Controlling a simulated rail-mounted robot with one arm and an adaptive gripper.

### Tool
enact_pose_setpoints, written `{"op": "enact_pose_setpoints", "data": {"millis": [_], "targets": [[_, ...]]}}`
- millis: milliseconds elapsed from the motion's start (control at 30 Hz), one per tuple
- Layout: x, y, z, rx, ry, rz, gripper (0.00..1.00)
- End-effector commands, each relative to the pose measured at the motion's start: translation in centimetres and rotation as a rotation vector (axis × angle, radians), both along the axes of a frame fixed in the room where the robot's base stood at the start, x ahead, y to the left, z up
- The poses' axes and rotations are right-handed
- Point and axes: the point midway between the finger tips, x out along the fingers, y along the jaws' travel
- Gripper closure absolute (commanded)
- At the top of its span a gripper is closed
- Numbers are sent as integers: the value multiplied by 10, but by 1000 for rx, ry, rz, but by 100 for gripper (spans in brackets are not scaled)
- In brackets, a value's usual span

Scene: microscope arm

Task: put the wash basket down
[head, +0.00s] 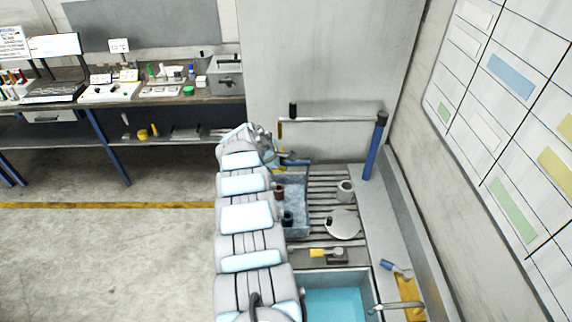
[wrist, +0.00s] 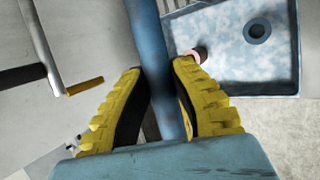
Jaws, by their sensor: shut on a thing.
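The wash basket (head: 296,228) appears as a shallow blue-grey tray over the left part of the ribbed draining board (head: 327,187). It holds a red-brown cup (head: 279,192) and a dark blue cup (head: 288,218). In the wrist view the basket (wrist: 228,75) shows at the upper right. My gripper (head: 279,160) is at the basket's far end, partly hidden by my arm. In the wrist view its yellow fingers (wrist: 158,75) are shut on a blue bar (wrist: 152,40), which seems to be the basket's handle. Whether the basket touches the board cannot be told.
A yellow-handled brush (head: 324,253) lies nearer, before a water-filled sink (head: 336,304). A rail (head: 340,119) on a blue post (head: 375,150) stands behind.

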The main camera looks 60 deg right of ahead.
Motion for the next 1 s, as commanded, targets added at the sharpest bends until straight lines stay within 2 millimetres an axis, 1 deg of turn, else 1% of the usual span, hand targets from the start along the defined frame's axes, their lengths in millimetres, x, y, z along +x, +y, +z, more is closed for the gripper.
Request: {"op": "enact_pose_setpoints", "data": {"millis": [33, 333, 467, 633, 733, 1000], "targets": [[2, -1, -3, -4, -3, 1, 100], [6, 0, -6, -3, -2, 5, 100], [9, 0, -12, -4, -2, 8, 100], [11, 1, -31, -4, -3, 11, 100], [12, 2, -39, -5, -4, 11, 100], [12, 2, -40, -5, -4, 12, 100]]}}
